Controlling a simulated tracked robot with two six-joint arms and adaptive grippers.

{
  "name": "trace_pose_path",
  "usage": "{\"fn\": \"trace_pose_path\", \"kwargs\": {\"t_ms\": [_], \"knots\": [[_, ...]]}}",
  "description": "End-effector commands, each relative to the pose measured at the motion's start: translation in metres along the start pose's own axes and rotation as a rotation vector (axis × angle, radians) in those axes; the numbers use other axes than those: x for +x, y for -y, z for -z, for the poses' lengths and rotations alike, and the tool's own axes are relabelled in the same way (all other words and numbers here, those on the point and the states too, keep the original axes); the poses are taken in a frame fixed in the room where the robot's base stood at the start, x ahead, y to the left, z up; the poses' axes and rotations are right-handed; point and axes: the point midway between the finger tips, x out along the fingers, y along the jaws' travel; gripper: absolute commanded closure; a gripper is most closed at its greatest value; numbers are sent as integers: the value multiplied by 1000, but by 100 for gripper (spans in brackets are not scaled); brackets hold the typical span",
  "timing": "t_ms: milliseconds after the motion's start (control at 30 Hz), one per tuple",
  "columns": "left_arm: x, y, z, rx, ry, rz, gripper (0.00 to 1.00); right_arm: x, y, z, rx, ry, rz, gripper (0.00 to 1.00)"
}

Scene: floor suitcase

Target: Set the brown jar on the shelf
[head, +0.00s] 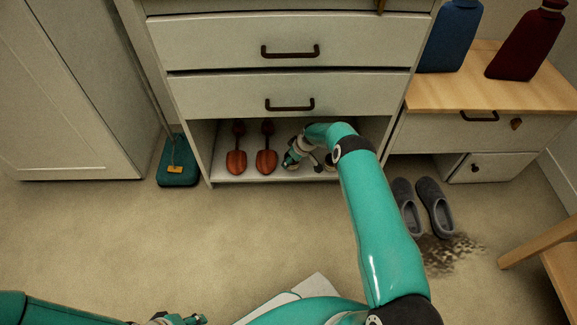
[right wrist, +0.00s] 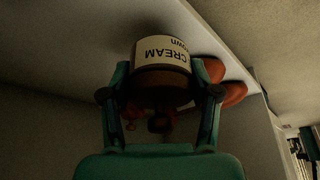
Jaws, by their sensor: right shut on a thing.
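The brown jar (right wrist: 160,80) has a pale label reading "brown CREAM", upside down in the right wrist view. My right gripper (right wrist: 160,95) is shut on it, one finger on each side. In the head view my right arm reaches into the open shelf (head: 285,177) under the drawers, and my right gripper (head: 322,162) is inside it. The arm largely hides the jar there. The jar is close to the pale shelf board (right wrist: 110,40); I cannot tell whether they touch. My left gripper (head: 182,320) is at the bottom edge, too small to read.
Two orange-brown shoe-shaped items (head: 236,160) (head: 266,160) stand on the shelf, left of my right gripper. Grey slippers (head: 435,205) and a dark dirt patch (head: 450,252) lie on the carpet at right. A green dustpan-like item (head: 178,165) stands left of the dresser.

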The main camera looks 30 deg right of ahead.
Motion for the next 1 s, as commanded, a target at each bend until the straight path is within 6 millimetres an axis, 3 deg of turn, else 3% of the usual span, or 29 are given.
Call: {"fn": "trace_pose_path", "kwargs": {"t_ms": [333, 533, 933, 967, 1000], "knots": [[14, 5, 0, 0, 0, 0, 60, 8, 0, 18, -2, -3, -3, 96], [32, 12, 0, 0, 0, 0, 60, 36, 0, 5, 1, -1, -1, 96], [31, 11, 0, 0, 0, 0, 60, 39, -1, 3, 0, -2, -2, 96], [31, 11, 0, 0, 0, 0, 60, 40, 0, 2, 1, 0, 0, 35], [31, 11, 0, 0, 0, 0, 60, 40, 0, 2, 0, 0, 0, 29]]}}
